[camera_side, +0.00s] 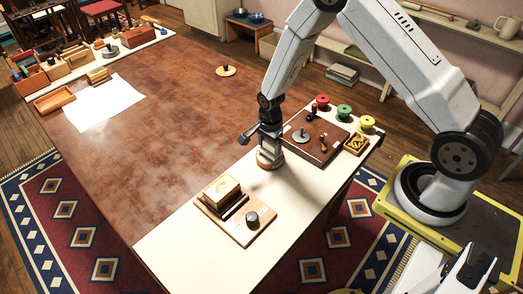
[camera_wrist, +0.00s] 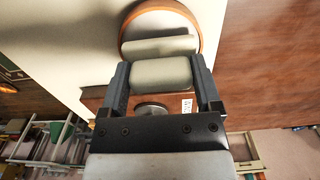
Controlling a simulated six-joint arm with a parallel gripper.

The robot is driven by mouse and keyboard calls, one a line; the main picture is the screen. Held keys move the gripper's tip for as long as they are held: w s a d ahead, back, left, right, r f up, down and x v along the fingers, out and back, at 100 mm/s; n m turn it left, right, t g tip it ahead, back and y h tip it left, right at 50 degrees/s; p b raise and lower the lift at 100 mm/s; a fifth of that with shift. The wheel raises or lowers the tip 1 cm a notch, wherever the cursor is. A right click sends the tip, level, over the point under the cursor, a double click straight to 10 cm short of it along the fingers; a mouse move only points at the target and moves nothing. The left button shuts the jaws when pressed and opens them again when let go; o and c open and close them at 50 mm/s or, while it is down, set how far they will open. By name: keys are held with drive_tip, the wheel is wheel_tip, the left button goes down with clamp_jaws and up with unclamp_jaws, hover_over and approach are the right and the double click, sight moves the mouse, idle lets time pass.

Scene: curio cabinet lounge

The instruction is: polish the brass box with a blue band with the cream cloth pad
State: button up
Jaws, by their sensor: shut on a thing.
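My gripper (camera_side: 268,138) is low over the cream strip of the table. In the wrist view its two fingers (camera_wrist: 160,80) are shut on the cream cloth pad (camera_wrist: 160,72), which is rounded and pale. The pad is over or in a round, orange-brown-rimmed piece (camera_wrist: 202,42); I cannot tell whether they touch. In the side view the pad (camera_side: 266,153) shows just below the fingers. A gold-topped box (camera_side: 224,187) is left and nearer the camera, on dark layers on a wooden board (camera_side: 240,236). No blue band is clear on it.
A dark grey knob (camera_side: 252,219) stands beside the box. White paper (camera_side: 105,102) lies left.

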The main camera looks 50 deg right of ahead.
drive_tip(key=shift+f, duration=0.6)
idle(1.8)
drive_tip(key=shift+r, duration=3.55)
drive_tip(key=shift+r, duration=0.15)
wheel_tip(320, 180, up, 3)
drive_tip(key=a+n, duration=0.1)
drive_tip(key=n, duration=0.3)
wheel_tip(320, 180, up, 8)
drive_tip(key=n, duration=1.4)
hover_over(269, 144)
drive_tip(key=s+a, duration=0.4)
drive_tip(key=shift+w+d, duration=0.2)
drive_tip(key=shift+w, duration=0.05)
drive_tip(key=w+a+f, duration=0.1)
drive_tip(key=a+f, duration=0.2)
drive_tip(key=a, duration=0.3)
drive_tip(key=w+a+f, duration=0.1)
drive_tip(key=a+f, duration=0.2)
drive_tip(key=a, duration=0.3)
drive_tip(key=shift+w+a, duration=0.35)
drive_tip(key=shift+a, duration=0.05)
